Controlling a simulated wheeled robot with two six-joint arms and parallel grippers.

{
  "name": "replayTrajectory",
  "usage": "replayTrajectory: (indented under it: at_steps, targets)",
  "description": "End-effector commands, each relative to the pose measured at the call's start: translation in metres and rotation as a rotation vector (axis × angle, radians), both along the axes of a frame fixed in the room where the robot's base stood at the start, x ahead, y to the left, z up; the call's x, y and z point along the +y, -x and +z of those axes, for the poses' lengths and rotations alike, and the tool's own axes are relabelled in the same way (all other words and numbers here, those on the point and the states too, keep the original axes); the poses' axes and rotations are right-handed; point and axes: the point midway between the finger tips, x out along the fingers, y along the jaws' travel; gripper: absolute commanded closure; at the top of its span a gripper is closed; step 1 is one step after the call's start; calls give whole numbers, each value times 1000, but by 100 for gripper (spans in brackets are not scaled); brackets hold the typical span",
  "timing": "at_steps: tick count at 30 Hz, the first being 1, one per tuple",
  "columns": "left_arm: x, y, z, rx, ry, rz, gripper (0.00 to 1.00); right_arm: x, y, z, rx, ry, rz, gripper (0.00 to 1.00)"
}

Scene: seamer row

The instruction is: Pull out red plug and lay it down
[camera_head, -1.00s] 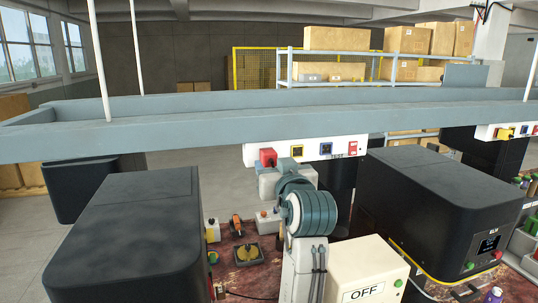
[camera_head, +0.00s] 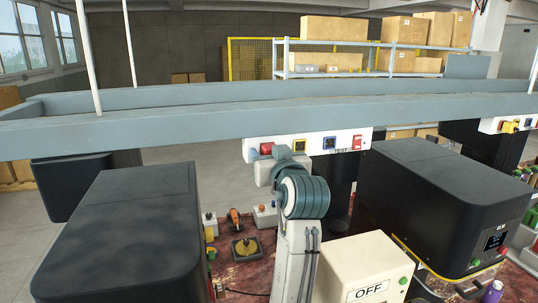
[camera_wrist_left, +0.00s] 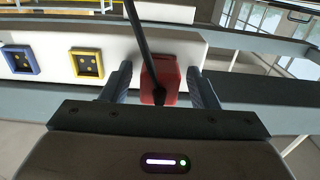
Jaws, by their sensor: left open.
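The red plug (camera_head: 266,148) sits on the white socket strip (camera_head: 315,145) under the grey beam. In the left wrist view, the red plug (camera_wrist_left: 168,80) stands between the two fingers of my left gripper (camera_wrist_left: 160,78). The fingers are open, with a visible gap on each side of the plug. A black cable (camera_wrist_left: 140,35) runs from the plug across the wrist view. The plug's socket is hidden behind it. In the head view my left arm covers most of its gripper. My right gripper is not in view.
A yellow-framed socket (camera_head: 299,147), a blue-framed socket (camera_head: 329,143) and a red switch (camera_head: 357,142) share the strip.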

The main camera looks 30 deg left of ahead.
Motion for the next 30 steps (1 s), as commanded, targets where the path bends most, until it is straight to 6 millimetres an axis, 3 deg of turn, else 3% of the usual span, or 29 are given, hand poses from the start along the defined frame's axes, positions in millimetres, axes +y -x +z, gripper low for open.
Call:
replayTrajectory:
  at_steps: [10, 20, 28, 30]
  targets:
    - [1, 1, 0, 0, 0, 0, 45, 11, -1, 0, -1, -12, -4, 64]
    - [0, 0, 0, 0, 0, 0, 45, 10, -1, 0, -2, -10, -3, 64]
    - [0, 0, 0, 0, 0, 0, 95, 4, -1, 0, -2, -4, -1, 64]
    - [0, 0, 0, 0, 0, 0, 100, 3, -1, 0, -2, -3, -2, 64]
